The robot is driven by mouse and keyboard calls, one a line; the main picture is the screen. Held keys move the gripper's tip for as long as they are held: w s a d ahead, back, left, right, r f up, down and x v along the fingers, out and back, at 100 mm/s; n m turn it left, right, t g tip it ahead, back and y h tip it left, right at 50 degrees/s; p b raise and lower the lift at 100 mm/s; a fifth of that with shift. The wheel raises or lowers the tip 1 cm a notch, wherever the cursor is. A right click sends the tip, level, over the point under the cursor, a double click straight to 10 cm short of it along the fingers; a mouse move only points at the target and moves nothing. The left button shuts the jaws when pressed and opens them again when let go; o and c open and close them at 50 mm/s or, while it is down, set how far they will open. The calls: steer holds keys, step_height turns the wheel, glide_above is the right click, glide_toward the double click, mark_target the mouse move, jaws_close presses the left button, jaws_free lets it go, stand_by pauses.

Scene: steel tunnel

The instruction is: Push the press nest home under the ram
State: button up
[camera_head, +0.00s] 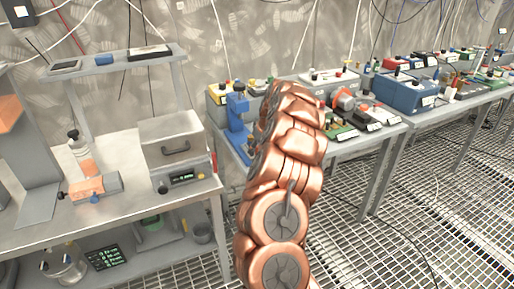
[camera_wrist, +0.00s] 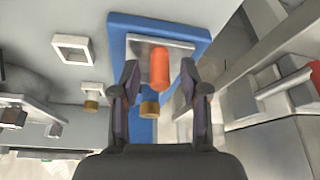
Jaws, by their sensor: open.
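A blue press (camera_head: 236,111) stands on the middle bench, just left of my copper arm, which hides part of that bench. In the wrist view a blue frame (camera_wrist: 118,38) carries a grey plate (camera_wrist: 135,47). An orange-red cylinder (camera_wrist: 159,66) lies over the plate, with a brass-coloured round piece (camera_wrist: 149,109) below it in the picture. I cannot tell which of these is the nest, and the ram is not clearly visible. My gripper (camera_wrist: 158,74) is open, its fingers on either side of the cylinder. I cannot tell whether they touch it.
In the wrist view, a square white frame (camera_wrist: 72,48) and another brass-ended piece (camera_wrist: 91,103) are at left; grey metal boxes are at right. In the head view, a grey box with a handle (camera_head: 176,148) stands on the left bench. Devices crowd the benches at right.

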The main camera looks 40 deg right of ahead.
jaws_close()
stand_by(0.4)
steer(key=shift+f, duration=0.1)
